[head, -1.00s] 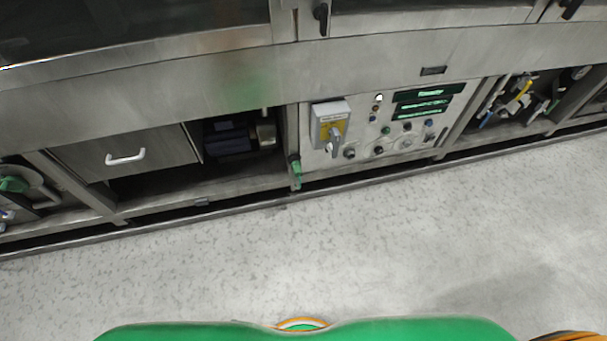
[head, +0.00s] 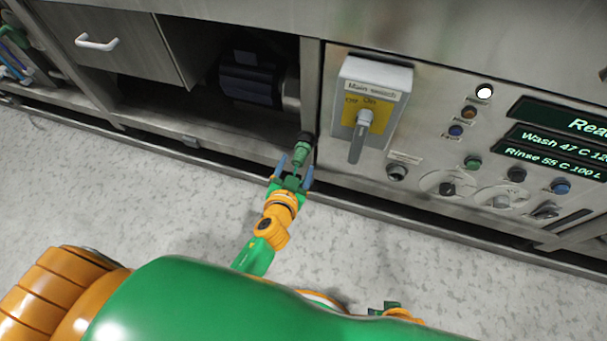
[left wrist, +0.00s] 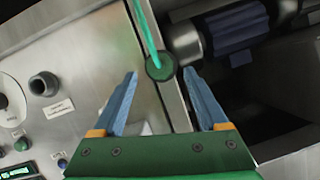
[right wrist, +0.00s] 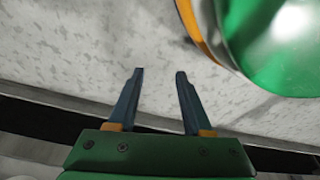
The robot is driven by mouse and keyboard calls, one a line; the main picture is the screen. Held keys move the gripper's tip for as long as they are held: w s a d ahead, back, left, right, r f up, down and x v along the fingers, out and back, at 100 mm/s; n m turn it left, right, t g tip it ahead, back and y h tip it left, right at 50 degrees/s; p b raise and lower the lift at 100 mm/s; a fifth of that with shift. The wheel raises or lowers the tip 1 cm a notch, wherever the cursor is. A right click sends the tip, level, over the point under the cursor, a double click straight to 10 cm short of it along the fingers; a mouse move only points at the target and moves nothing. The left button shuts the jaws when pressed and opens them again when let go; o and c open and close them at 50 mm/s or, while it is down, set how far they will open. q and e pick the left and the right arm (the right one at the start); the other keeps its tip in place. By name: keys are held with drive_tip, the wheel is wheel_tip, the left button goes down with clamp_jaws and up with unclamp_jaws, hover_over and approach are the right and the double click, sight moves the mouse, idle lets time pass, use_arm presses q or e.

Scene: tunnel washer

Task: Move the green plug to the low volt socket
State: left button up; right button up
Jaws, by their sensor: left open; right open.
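The green plug (head: 303,152) sits at the metal post between the open bay and the control panel. In the left wrist view its round end (left wrist: 160,68) shows between and just beyond the fingertips, with a green strand above it. My left gripper (head: 293,172) is open and empty, its blue fingers just below the plug; I cannot tell if they touch it. A round dark socket (head: 397,172) with a small label above is on the panel, right of the main switch; it also shows in the left wrist view (left wrist: 43,84). The label is unreadable. My right gripper (right wrist: 160,75) is open and empty over the floor.
The main switch box (head: 374,95) juts out between plug and socket, with its handle pointing down. Knobs and buttons fill the panel's right. A dark motor (head: 250,78) is inside the bay, left of the post. The speckled floor (head: 170,200) is clear.

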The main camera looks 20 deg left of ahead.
sight(297, 164)
use_arm(q)
drive_tip(key=b+x, duration=0.1)
drive_tip(key=x, duration=0.3)
drive_tip(key=shift+f, duration=0.1)
drive_tip(key=shift+w, duration=0.15)
clamp_jaws()
drive_tip(key=c, duration=0.6)
unclamp_jaws()
drive_tip(key=shift+c, duration=0.2)
clamp_jaws()
use_arm(e)
drive_tip(key=shift+w+a+r, duration=0.15)
drive_tip(key=shift+w+r, duration=0.45)
drive_tip(key=shift+w+a+r, duration=0.15)
drive_tip(key=shift+w+r, duration=0.4)
drive_tip(key=shift+r, duration=0.05)
use_arm(q)
drive_tip(key=shift+s+a, duration=0.1)
drive_tip(key=shift+s, duration=2.4)
use_arm(e)
drive_tip(key=shift+r, duration=0.1)
